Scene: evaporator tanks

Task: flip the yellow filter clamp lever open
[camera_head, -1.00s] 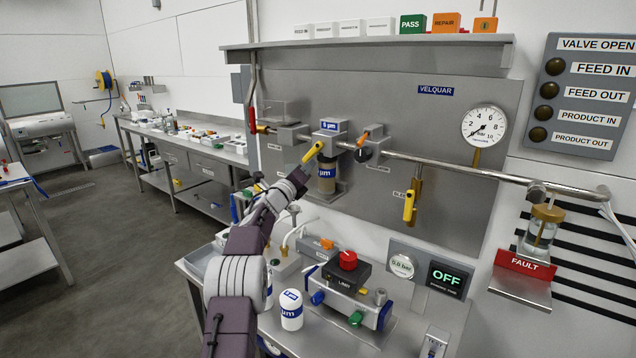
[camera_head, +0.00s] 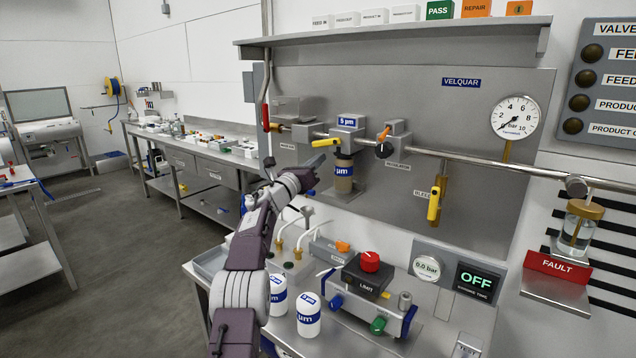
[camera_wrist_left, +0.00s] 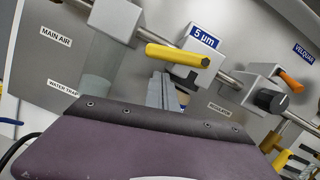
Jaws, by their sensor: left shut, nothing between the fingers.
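The yellow filter clamp lever (camera_head: 325,142) sticks out to the left, nearly level, from the filter housing head labelled 5 µm (camera_head: 347,122). In the left wrist view the lever (camera_wrist_left: 177,56) lies across the front of the grey housing head and its round end faces right. The filter bowl (camera_head: 343,176) hangs below the head. My left gripper (camera_head: 311,177) is shut and empty, below and left of the lever, apart from it. Its grey fingers (camera_wrist_left: 160,91) show just under the lever in the left wrist view. My right gripper is not in view.
An orange-handled regulator (camera_head: 384,134) with a black knob sits right of the filter on the pipe. A yellow bleed valve lever (camera_head: 434,203) hangs further right. Below, a bench holds white filter cartridges (camera_head: 308,316) and a red-knobbed unit (camera_head: 369,262).

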